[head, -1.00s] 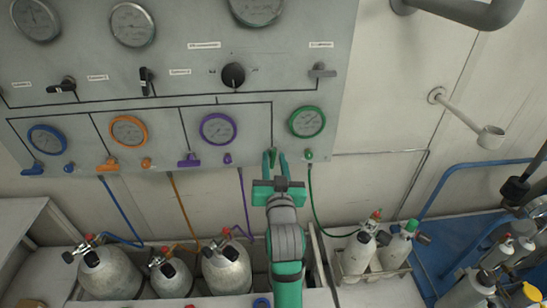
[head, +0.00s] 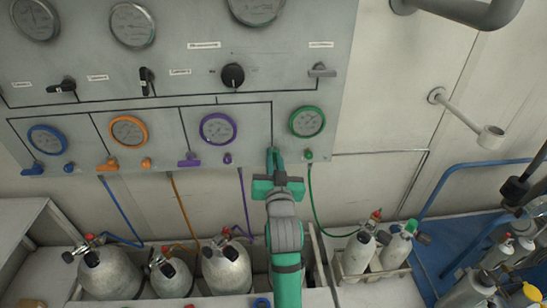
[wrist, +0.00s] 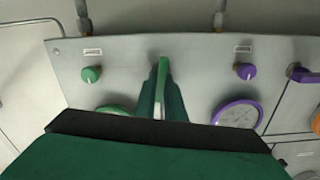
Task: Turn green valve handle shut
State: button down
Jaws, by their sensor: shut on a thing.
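The green valve handle (wrist: 163,73) is a bright green lever near the lower edge of the grey panel. In the wrist view it stands upright between my fingers, lengthwise along them. My gripper (head: 274,160) is at the panel's lower right in the head view, its fingers shut on the handle; they also show in the wrist view (wrist: 161,98). In the head view the fingers mostly hide the handle. A green round knob (wrist: 91,74) and a green-rimmed gauge (head: 307,122) are beside it, apart from my fingers.
Blue (head: 33,169), orange (head: 107,164) and purple (head: 189,160) valve handles line the panel's lower edge to the left. Gas cylinders (head: 226,268) with hoses stand below. A green hose (head: 312,200) hangs just right of my gripper. The wall right of the panel is mostly bare.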

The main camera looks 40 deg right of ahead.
jog(key=m, duration=0.4)
jog(key=shift+f, duration=0.1)
jog(key=m, duration=0.4)
jog(key=shift+s+d+f+m, duration=0.1)
jog(key=shift+d+f+m, duration=0.05)
jog(key=shift+m, duration=0.15)
jog(key=m, duration=0.3)
jog(key=shift+d+f+m, duration=0.1)
jog(key=shift+m, duration=0.2)
jog(key=shift+s+f+m, duration=0.1)
jog(key=shift+f+m, duration=0.1)
jog(key=shift+m, duration=1.7)
jog(key=c, duration=1.8)
grip_release()
jog(key=shift+c, duration=0.2)
